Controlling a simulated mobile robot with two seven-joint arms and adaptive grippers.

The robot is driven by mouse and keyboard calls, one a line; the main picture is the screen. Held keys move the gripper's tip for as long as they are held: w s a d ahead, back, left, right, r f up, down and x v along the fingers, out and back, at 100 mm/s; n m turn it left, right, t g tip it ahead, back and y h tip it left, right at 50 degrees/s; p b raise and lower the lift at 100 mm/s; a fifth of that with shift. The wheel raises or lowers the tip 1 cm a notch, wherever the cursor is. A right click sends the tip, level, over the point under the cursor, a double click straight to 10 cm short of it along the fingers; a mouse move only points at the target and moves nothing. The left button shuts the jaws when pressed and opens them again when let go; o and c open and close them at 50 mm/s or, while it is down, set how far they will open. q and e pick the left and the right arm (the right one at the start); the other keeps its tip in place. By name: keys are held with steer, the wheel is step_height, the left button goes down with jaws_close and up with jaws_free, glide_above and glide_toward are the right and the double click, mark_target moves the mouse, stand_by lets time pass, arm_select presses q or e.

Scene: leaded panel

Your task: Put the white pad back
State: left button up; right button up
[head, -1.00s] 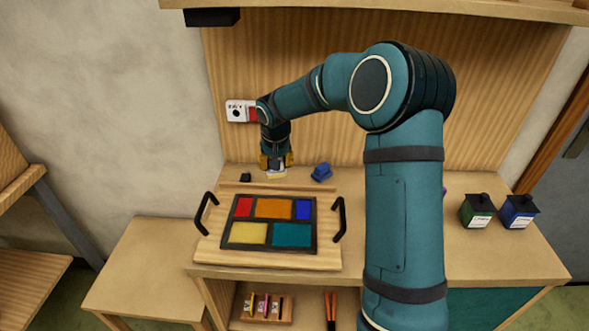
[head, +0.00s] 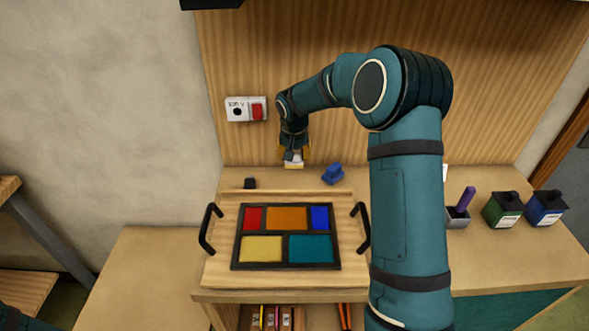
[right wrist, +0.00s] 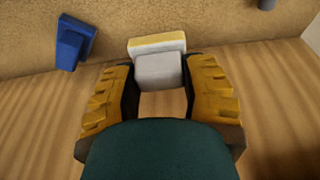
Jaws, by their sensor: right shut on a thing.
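The white pad (head: 294,164) is in my right gripper (head: 294,153), above the back of the bench in the head view. In the right wrist view the pad (right wrist: 157,44) shows a pale body with a yellowish edge, and a grey block (right wrist: 160,71) on it sits between the fingers of my right gripper (right wrist: 160,82). The gripper is shut on this block. The pad looks clear of the bench top. My left gripper is not in view.
A blue block (head: 333,174) lies right of the pad, a small black block (head: 250,183) to the left. In front is the leaded panel (head: 286,236) on a board with black handles. A switch box (head: 246,110) is on the back wall. Ink bottles (head: 503,210) stand far right.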

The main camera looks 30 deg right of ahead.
mark_target(294, 162)
step_height(294, 162, down, 5)
steer(key=shift+w+f+b, duration=0.1)
steer(key=shift+f+b, duration=0.1)
steer(key=shift+b, duration=0.15)
steer(key=shift+r, duration=0.1)
steer(key=o, duration=1.1)
steer(key=shift+f, duration=0.2)
steer(key=shift+r, duration=0.1)
steer(key=shift+r, duration=0.3)
steer(key=p+v, duration=0.1)
steer(key=v, duration=1)
steer(key=shift+r, duration=0.3)
